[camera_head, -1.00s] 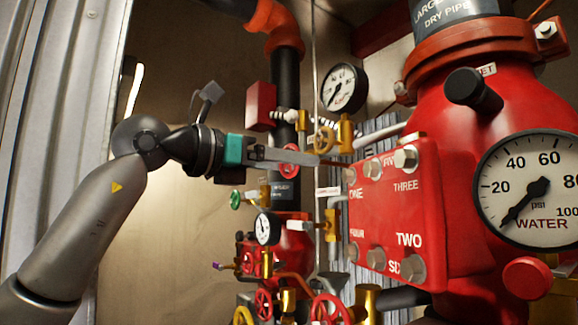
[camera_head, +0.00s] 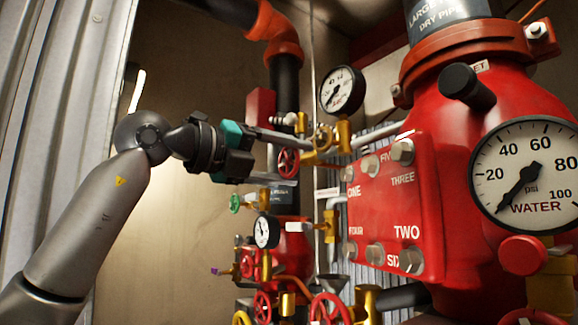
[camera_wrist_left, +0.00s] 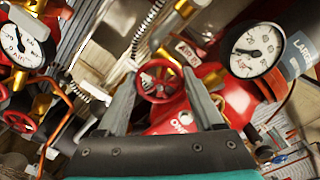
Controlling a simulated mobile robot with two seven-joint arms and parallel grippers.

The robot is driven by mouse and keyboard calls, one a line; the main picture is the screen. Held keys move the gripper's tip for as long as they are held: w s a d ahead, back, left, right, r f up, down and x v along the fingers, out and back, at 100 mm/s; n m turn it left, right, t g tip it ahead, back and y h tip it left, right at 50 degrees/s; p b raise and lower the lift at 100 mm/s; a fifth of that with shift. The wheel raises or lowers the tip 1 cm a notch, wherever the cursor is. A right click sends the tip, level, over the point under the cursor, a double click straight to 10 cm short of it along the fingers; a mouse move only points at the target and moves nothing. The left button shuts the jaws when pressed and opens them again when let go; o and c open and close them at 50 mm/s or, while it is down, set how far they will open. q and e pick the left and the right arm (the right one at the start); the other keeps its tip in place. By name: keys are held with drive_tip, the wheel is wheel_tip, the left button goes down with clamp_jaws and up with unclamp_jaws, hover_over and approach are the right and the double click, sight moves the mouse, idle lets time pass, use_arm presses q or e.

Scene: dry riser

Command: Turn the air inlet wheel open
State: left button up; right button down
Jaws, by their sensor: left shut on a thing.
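The air inlet wheel is a small red handwheel (camera_head: 288,161) on brass pipework left of the red numbered panel. It also shows in the left wrist view (camera_wrist_left: 158,86), beside a tag reading "AIR IN", partly cut off. My left gripper (camera_head: 292,147) reaches it from the left. In the left wrist view its two grey fingers (camera_wrist_left: 161,80) stand on either side of the wheel, and it is shut on the wheel's rim. The exact contact is partly hidden in the head view. My right gripper is not in view.
A small gauge (camera_head: 342,90) sits above right of the wheel. The red panel (camera_head: 396,210) and a large water gauge (camera_head: 527,182) fill the right. More coloured valves (camera_head: 262,305) crowd below. Open space lies before the beige wall (camera_head: 170,235) at left.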

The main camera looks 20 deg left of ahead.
use_arm(q)
drive_tip(key=shift+n, duration=0.6)
drive_tip(key=o, duration=1.4)
drive_tip(key=shift+s+a, duration=0.1)
drive_tip(key=shift+s, duration=0.05)
drive_tip(key=shift+s+a+b, duration=0.25)
drive_tip(key=shift+s+b, duration=0.05)
drive_tip(key=shift+b, duration=0.05)
drive_tip(key=b+v, duration=0.3)
drive_tip(key=v, duration=1.1)
